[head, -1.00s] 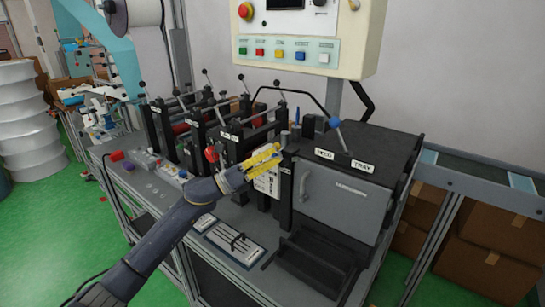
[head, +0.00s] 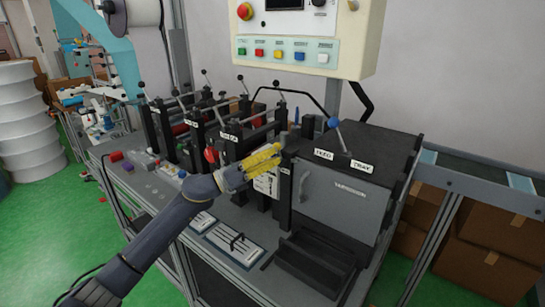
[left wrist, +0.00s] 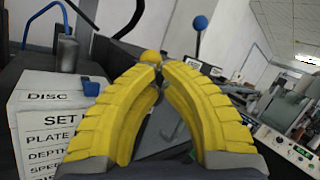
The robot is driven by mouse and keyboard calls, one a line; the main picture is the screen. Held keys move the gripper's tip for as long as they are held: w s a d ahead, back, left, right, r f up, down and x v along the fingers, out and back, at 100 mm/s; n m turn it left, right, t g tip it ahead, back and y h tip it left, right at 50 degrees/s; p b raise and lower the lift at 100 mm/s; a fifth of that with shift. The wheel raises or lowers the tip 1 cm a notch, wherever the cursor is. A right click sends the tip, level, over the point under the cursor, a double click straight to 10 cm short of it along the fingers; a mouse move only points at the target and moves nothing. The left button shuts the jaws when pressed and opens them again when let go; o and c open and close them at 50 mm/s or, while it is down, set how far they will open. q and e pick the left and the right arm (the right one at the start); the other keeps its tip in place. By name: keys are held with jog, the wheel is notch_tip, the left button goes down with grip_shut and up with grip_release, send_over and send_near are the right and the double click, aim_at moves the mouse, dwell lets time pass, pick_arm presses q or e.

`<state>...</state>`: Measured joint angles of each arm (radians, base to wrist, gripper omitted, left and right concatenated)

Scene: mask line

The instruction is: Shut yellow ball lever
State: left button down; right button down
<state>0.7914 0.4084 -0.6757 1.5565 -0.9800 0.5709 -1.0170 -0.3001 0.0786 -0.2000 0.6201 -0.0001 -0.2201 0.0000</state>
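A yellow ball (left wrist: 152,57), the knob of a lever, shows in the left wrist view just past my fingertips. In the head view I cannot pick it out from my yellow fingers. My left gripper (left wrist: 162,70) has two ribbed yellow fingers that bow inward, with their tips almost together. I see nothing clearly held between them, and I cannot tell whether the tips touch the ball. In the head view my left gripper (head: 276,153) is at the machine, just left of the grey-fronted unit. My right gripper is not in view.
A blue ball lever (head: 334,122) stands right of my gripper. A white label box (left wrist: 45,115) is close on the left in the wrist view. Black-knobbed levers line the machine to the left. The control panel (head: 290,50) hangs above.

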pick_arm(q)
jog(key=shift+s+d+r+m+g+y, duration=0.15)
jog(key=shift+m+g, duration=0.2)
jog(key=shift+m, duration=0.2)
jog(key=shift+s+d+m+g+y, duration=0.15)
jog(key=shift+m+g, duration=0.2)
jog(key=shift+m, duration=0.2)
dwell(2.0)
jog(key=shift+w, duration=0.1)
jog(key=f+v, duration=0.1)
jog(key=v, duration=1.3)
jog(key=shift+s+d+f, duration=0.25)
jog(key=shift+d, duration=0.1)
